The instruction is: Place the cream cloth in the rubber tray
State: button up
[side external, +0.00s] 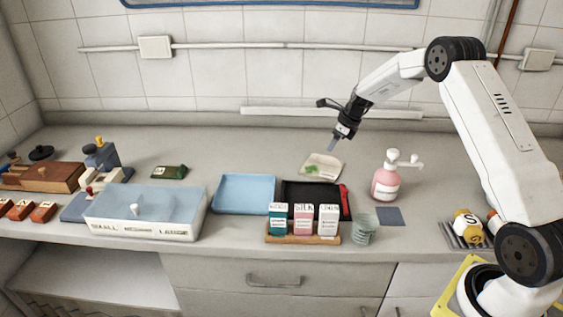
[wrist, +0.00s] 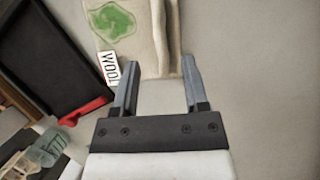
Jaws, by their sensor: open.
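The cream cloth (side external: 322,167) lies on the counter behind the black tray. It has a green patch, and a white "WOOL" tag shows on it in the wrist view (wrist: 150,28). The black tray with a red piece at its right side, likely the rubber tray (side external: 308,187), is just in front of the cloth; it also shows at the left of the wrist view (wrist: 45,55). Boxes partly hide its front. My gripper (side external: 332,146) is open and empty, above the cloth. In the wrist view its fingertips (wrist: 160,62) are on either side of the cloth's folded edge.
A blue tray (side external: 245,180) is left of the black one. A rack of small boxes (side external: 303,238) and a glass (side external: 364,229) stand in front. A pink pump bottle (side external: 385,184) stands to the right. The counter behind the trays is mostly clear.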

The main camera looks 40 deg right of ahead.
aim_at(323, 164)
jog(key=shift+x, duration=2.55)
jog(key=shift+s+f, duration=0.1)
jog(key=shift+f, duration=0.05)
grip_shut()
